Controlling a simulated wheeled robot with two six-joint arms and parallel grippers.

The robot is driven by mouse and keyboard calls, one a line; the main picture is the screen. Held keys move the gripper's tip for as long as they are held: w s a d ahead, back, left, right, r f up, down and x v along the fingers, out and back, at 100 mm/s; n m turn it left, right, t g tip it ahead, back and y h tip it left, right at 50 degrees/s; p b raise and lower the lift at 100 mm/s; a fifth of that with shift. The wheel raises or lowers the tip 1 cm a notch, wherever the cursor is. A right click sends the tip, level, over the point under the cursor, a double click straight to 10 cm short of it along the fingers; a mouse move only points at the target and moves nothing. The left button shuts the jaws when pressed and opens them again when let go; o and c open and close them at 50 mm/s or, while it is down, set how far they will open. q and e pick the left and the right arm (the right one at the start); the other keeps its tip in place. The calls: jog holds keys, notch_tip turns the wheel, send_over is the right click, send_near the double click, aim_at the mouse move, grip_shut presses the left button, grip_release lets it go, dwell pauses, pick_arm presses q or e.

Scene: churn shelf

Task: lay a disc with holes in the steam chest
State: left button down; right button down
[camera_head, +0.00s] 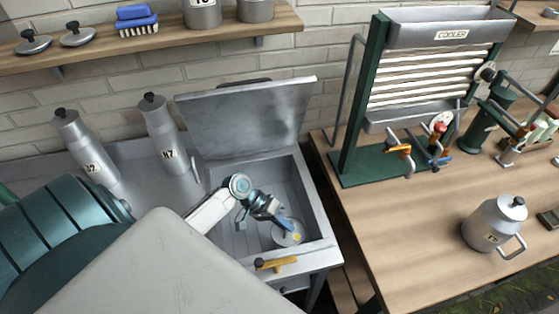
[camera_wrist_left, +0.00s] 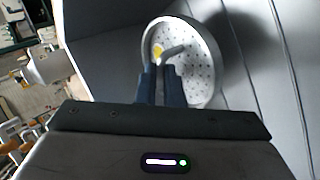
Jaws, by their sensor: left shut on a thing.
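The steam chest (camera_head: 316,200) is an open grey metal box with its lid (camera_head: 250,118) raised against the wall. My left gripper (camera_head: 277,219) reaches down inside the chest, toward its front right corner. It is shut on the disc with holes (camera_head: 289,236), a pale round plate with a small yellow mark. In the left wrist view the disc (camera_wrist_left: 203,75) is tilted, and the fingers (camera_wrist_left: 163,80) meet at a grey bent handle on it. I cannot tell whether the disc touches the chest floor. My right gripper is not in view.
A brass-coloured tap handle (camera_head: 275,263) sits on the chest's front. Two milk churns (camera_head: 164,137) stand left of the chest. The cooler (camera_head: 425,85) and a lidded can (camera_head: 494,223) stand on the wooden table at right. The left part of the chest is clear.

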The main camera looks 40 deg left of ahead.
aim_at(280, 230)
pick_arm(q)
jog(key=shift+f+p, duration=0.45)
jog(key=shift+f, duration=2.25)
jog(key=c, duration=2)
grip_release()
jog(key=shift+f, duration=0.1)
jog(key=o, duration=0.4)
jog(key=shift+o, duration=0.2)
